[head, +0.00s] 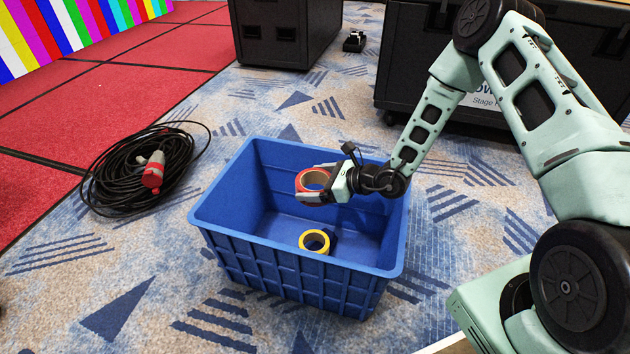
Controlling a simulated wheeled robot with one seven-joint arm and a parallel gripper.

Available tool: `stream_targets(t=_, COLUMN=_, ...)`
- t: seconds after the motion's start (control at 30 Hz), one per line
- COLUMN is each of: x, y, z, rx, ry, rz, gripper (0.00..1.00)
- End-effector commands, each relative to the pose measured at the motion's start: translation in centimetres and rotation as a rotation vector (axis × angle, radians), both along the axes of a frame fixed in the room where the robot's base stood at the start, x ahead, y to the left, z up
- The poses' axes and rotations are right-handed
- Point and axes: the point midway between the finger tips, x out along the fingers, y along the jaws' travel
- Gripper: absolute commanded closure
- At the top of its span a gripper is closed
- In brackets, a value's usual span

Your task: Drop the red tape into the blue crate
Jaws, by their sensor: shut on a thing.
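The red tape (302,182) is a roll with a tan core, held above the blue crate's opening. My gripper (316,184) is shut on the red tape, with the arm reaching in from the right. The blue crate (290,268) stands open on the carpet with ribbed outer walls. Part of the red tape is hidden by my gripper's fingers.
A coiled black cable (115,180) with a red plug (153,175) lies on the carpet left of the crate. Black cases (285,30) stand behind. A small dark object (354,41) sits on the floor between them. Carpet in front of the crate is clear.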

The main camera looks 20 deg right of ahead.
Motion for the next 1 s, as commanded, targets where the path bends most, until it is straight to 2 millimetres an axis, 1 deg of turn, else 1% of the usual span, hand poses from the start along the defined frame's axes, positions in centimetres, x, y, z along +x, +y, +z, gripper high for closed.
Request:
stream_targets(t=0.23, x=0.0, y=0.0, z=0.0, rx=0.001, ry=-0.002, rz=0.000, gripper=0.38)
stream_targets(t=0.27, x=0.0, y=0.0, z=0.0, rx=0.001, ry=-0.002, rz=0.000, gripper=0.05)
stream_targets(t=0.3, x=0.0, y=0.0, z=0.0, rx=0.001, ry=-0.002, rz=0.000, gripper=0.00)
stream_targets(t=0.53, x=0.0, y=-0.1, z=0.0, rx=0.000, ry=0.000, rz=0.000, gripper=0.00)
stream_targets(t=0.67, x=-0.6, y=-0.8, z=0.5, rx=0.000, ry=0.000, rz=-0.001, gripper=0.00)
stream_targets(t=0.77, x=-1.6, y=-2.0, z=1.3, rx=-0.001, ry=0.002, rz=-0.003, gripper=0.00)
stream_targets(t=1.0, x=-4.9, y=-5.8, z=3.5, rx=0.000, ry=0.000, rz=-0.004, gripper=0.00)
